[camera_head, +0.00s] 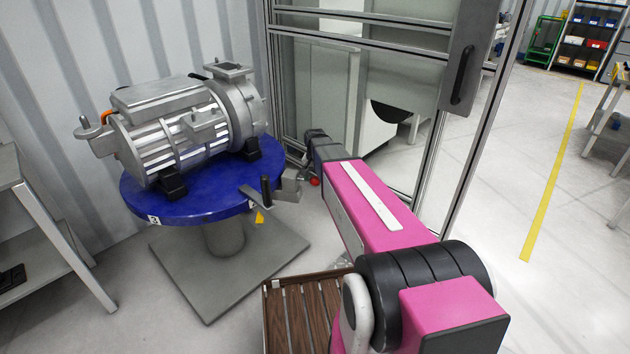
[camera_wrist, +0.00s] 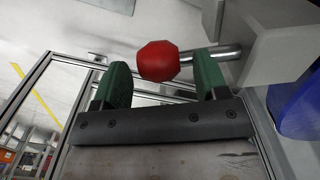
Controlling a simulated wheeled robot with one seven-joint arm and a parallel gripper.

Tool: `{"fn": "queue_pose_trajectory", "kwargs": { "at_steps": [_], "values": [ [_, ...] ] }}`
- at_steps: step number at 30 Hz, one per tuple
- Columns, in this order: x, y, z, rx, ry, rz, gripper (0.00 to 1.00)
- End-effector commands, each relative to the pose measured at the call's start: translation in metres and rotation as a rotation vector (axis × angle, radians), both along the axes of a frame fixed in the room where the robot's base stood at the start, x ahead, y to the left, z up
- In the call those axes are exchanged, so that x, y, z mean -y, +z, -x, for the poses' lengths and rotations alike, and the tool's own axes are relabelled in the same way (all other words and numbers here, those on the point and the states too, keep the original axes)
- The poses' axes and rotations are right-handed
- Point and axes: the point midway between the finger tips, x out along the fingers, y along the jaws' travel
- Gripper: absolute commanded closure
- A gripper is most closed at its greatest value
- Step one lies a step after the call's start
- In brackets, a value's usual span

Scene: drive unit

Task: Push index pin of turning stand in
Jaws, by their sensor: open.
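The turning stand has a round blue turntable (camera_head: 200,204) that carries a grey drive unit (camera_head: 175,125). A grey bracket (camera_head: 290,187) sits at the turntable's right edge, and the index pin's red knob (camera_head: 315,181) shows just beside it. In the wrist view the red knob (camera_wrist: 158,61) sits on the end of a bare metal pin shaft (camera_wrist: 226,52), which runs right into the grey bracket (camera_wrist: 270,42). My gripper (camera_wrist: 162,75) is open, with the knob between its green fingers in the picture; contact cannot be told. In the head view my arm hides the fingers.
A glass-panelled metal frame (camera_head: 440,150) stands close behind my arm. A grey side table (camera_head: 30,195) is at the left. A black upright handle (camera_head: 266,190) rises near the turntable's edge. Open floor (camera_head: 575,270) lies to the right.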

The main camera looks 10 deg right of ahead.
Motion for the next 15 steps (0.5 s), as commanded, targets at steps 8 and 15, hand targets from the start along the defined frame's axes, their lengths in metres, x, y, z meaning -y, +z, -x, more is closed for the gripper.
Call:
{"fn": "queue_pose_trajectory", "kwargs": {
  "at_steps": [8, 15],
  "values": [
    [0.0001, -0.0151, 0.0001, 0.000, 0.000, 0.000, 0.33],
    [0.0000, -0.0151, 0.0001, 0.000, 0.000, 0.000, 0.33]
  ]
}}
